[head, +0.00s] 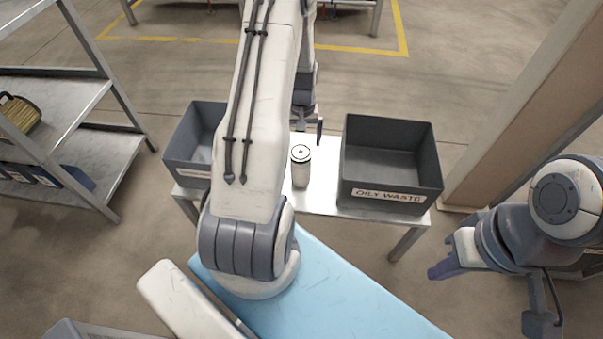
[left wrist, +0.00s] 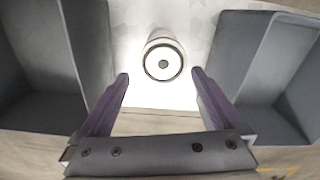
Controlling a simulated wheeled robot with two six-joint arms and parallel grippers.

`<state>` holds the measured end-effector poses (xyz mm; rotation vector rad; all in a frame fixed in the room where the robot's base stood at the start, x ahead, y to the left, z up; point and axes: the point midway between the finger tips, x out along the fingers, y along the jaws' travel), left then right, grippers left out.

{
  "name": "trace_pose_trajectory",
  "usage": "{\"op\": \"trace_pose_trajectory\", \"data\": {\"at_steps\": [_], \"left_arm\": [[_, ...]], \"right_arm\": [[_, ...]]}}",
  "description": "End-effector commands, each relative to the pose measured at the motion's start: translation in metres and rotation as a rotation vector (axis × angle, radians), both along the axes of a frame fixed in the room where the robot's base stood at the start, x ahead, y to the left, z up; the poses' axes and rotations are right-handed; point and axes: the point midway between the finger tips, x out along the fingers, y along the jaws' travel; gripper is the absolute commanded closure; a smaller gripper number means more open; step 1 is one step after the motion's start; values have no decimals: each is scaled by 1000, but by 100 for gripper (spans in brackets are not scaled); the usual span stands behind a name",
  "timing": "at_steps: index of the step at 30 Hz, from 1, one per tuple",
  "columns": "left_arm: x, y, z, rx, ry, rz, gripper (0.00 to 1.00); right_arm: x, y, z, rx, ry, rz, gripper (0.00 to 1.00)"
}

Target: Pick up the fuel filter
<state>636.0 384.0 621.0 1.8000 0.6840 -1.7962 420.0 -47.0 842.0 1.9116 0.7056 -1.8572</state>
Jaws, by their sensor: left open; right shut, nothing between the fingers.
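The fuel filter (head: 301,168) is a pale upright canister with a white top and a dark centre hole, standing on the white table between two grey bins. In the left wrist view the filter (left wrist: 165,62) shows from above, just beyond the fingertips and between their lines. My left gripper (head: 309,125) is open and empty at the filter's far side, partly hidden by my arm in the head view. Its two purple fingers show in the left wrist view (left wrist: 160,76). My right gripper (head: 440,270) is shut and empty, off to the right, away from the table.
The "OILY WASTE" bin (head: 388,160) stands right of the filter and looks empty. Another grey bin (head: 186,150) stands to the left, partly behind my arm. Some bare white table (head: 325,180) shows between them. A metal shelf (head: 65,105) is at far left and a beige post (head: 530,110) at right.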

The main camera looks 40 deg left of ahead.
Motion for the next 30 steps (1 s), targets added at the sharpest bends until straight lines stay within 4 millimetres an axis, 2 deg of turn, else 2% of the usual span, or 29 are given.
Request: {"op": "trace_pose_trajectory", "data": {"at_steps": [1,6,9,14,22,26,30], "left_arm": [[-3,5,-12,-1,3,15,0],[-4,7,-39,-2,4,22,0],[-4,7,-51,-2,4,21,0],[-4,6,-61,-1,2,20,0],[-6,2,-101,-3,4,20,0],[-5,3,-109,-1,2,20,0],[-5,3,-110,-1,2,20,0]], "right_arm": [[0,0,-4,0,0,0,100],[0,0,-8,0,0,0,100],[0,0,-10,1,-1,0,100],[0,0,-12,0,0,0,100],[0,0,-21,0,0,0,100],[0,0,-23,0,0,0,100],[0,0,-22,0,0,0,100]]}}
